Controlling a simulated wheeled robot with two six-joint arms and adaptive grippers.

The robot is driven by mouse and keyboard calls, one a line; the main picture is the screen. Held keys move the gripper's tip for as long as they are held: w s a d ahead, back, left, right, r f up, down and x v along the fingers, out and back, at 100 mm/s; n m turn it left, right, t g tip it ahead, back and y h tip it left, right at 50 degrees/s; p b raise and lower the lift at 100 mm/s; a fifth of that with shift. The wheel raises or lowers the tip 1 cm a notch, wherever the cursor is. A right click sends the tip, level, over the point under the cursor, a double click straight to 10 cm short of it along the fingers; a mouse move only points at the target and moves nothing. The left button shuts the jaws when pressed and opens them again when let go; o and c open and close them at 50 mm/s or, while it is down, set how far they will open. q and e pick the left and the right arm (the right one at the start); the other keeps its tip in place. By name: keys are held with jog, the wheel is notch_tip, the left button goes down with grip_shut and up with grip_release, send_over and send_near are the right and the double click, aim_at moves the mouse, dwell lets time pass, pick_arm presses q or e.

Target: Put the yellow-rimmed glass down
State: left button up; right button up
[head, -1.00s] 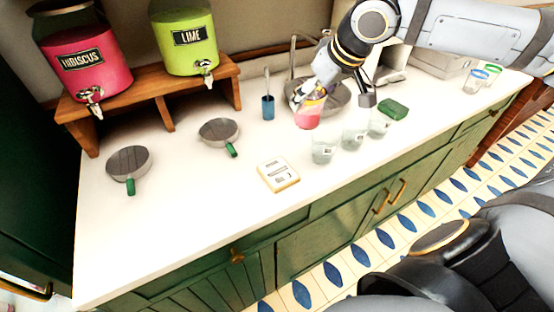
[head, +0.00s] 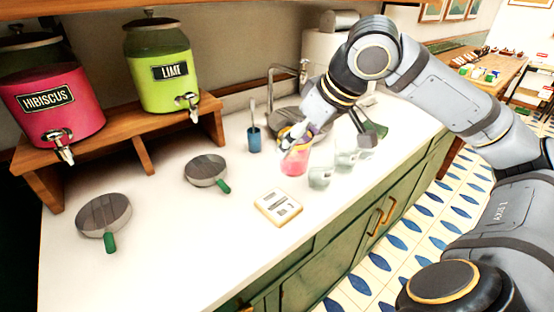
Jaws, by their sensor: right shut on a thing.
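The yellow-rimmed glass (head: 294,163) holds a pink-red drink and is at the white counter, in front of the sink. My right gripper (head: 296,141) comes down from above and is shut on it near the rim. The fingers and arm hide part of the rim. I cannot tell whether the glass base touches the counter. My left gripper is not in the head view.
Clear glasses (head: 320,177) stand just right of the held glass. Hibiscus (head: 52,105) and lime (head: 162,72) dispensers stand on a wooden shelf.

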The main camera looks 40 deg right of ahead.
jog(key=shift+w+d+f+p, duration=0.3)
jog(key=shift+w+f+p, duration=0.9)
jog(key=shift+w+f, duration=0.55)
jog(key=shift+w+d+f+p, duration=0.3)
jog(key=shift+w+f+p, duration=0.85)
jog(key=shift+w+f, duration=0.6)
jog(key=shift+w+d+f+p, duration=0.3)
jog(key=shift+w+f+p, duration=1)
jog(key=shift+f, duration=0.75)
jog(key=o, duration=1.4)
jog(key=shift+f, duration=0.15)
jog(key=shift+o, duration=0.2)
